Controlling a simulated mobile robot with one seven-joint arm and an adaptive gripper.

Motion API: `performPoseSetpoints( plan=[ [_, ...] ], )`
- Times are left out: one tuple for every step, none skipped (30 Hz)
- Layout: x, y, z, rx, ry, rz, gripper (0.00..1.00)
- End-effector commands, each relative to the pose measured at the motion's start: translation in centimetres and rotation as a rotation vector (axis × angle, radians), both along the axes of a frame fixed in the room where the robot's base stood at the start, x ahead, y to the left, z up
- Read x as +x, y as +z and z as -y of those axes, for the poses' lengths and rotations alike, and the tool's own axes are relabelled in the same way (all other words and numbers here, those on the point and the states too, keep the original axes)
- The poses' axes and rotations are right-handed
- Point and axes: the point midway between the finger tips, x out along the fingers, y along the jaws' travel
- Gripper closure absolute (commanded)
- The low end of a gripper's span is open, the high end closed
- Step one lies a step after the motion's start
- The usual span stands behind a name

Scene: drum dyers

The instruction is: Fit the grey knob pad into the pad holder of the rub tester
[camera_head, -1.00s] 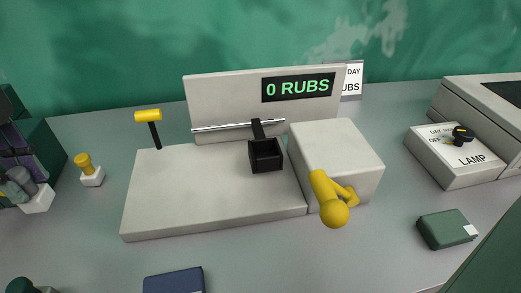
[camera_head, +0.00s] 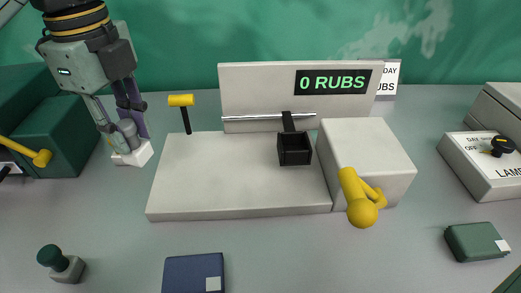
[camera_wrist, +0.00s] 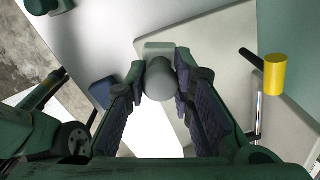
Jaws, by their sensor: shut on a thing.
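The grey knob pad (camera_head: 133,155) has a grey knob on a pale square base. My gripper (camera_head: 126,132) is shut on its knob, at the left of the rub tester, with the base facing down. The wrist view shows the grey knob (camera_wrist: 160,82) between the two fingers, its base (camera_wrist: 153,48) partly hidden. The rub tester (camera_head: 240,190) has a pale flat bed and a screen reading 0 RUBS. Its pad holder (camera_head: 294,150) is a black open box on an arm from a rail, right of the pad and apart from it. The holder's inside looks empty.
A yellow-headed post (camera_head: 181,101) stands behind the bed's left part. A yellow lever (camera_head: 359,200) juts from the tester's right block. A green knob pad (camera_head: 62,263), navy box (camera_head: 193,275) and green box (camera_head: 476,242) lie in front. A lamp switch (camera_head: 490,165) is right.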

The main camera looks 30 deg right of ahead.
Motion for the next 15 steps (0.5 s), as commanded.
performPoseSetpoints(
  plan=[
    [-0.7, 0.1, 2.2, -0.001, -0.083, 0.003, 1.0],
    [-1.3, 0.2, 3.4, -0.003, -0.129, 0.002, 1.0],
    [-2.0, 0.4, 4.9, -0.004, -0.19, 0.004, 1.0],
    [-2.6, 0.5, 5.9, -0.004, -0.236, 0.004, 1.0],
    [-3.3, 0.6, 7.0, -0.006, -0.282, 0.003, 1.0],
    [-4.2, 0.7, 8.3, -0.006, -0.344, 0.004, 1.0],
    [-4.9, 0.8, 9.2, -0.006, -0.391, 0.004, 1.0],
    [-5.6, 0.8, 10.1, -0.006, -0.436, 0.004, 1.0],
    [-6.7, 0.9, 11.2, -0.006, -0.497, 0.005, 1.0],
    [-7.5, 1.0, 12.0, -0.005, -0.543, 0.005, 1.0],
    [-8.3, 1.0, 12.7, -0.004, -0.588, 0.005, 1.0],
    [-9.4, 1.1, 13.6, -0.004, -0.649, 0.005, 1.0],
    [-10.3, 1.1, 14.2, -0.003, -0.694, 0.006, 1.0],
    [-11.2, 1.1, 14.8, -0.001, -0.74, 0.005, 1.0],
    [-12.3, 1.2, 15.5, 0.0, -0.8, 0.005, 1.0]
  ],
)
